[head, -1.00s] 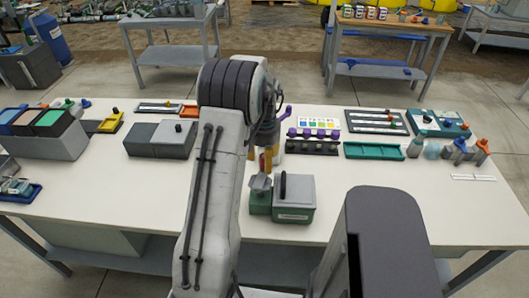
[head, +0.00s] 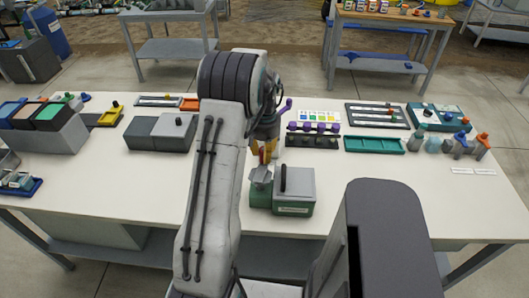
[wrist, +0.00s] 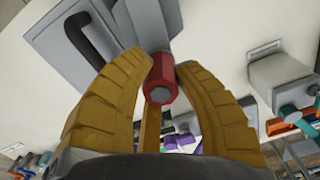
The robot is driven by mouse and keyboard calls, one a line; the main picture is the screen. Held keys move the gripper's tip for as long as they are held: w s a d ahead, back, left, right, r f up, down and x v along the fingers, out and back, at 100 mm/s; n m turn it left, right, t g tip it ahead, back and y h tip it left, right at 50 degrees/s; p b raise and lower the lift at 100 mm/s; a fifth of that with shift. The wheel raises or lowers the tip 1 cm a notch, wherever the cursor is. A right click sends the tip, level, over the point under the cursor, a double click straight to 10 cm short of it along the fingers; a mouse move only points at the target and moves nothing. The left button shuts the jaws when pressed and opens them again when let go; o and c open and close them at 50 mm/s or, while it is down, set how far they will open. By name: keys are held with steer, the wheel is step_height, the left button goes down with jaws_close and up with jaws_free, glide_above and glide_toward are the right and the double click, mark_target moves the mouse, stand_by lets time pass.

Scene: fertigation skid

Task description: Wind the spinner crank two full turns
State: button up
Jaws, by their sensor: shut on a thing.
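The spinner is a green box with a grey lid (head: 300,181) and a black handle on top, near the table's front edge. A smaller green part (head: 259,197) with a grey top joins its left side. A grey arm shows beyond the knob. In the head view my gripper (head: 264,152) is just above the smaller part; my arm partly hides it, and the crank's angle is hard to tell.
Behind the spinner stand a purple-knobbed rack (head: 313,127), a teal tray (head: 375,145) and several small bottles at right. A grey box (head: 160,133) stands left of my arm. The white tabletop (head: 400,185) right of the spinner is largely clear.

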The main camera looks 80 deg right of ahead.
steer(key=o, duration=0.5)
steer(key=shift+c, duration=0.2)
steer(key=c, duration=0.3)
steer(key=shift+c, duration=0.2)
steer(key=shift+s, duration=0.15)
steer(key=shift+s+a, duration=0.25)
steer(key=shift+s, duration=0.25)
steer(key=shift+s+a, duration=0.25)
steer(key=shift+s, duration=0.2)
steer(key=shift+s+b, duration=0.1)
steer(key=shift+b, duration=0.25)
steer(key=shift+s+a+b, duration=0.35)
steer(key=shift+s+a, duration=0.3)
steer(key=shift+a, duration=0.25)
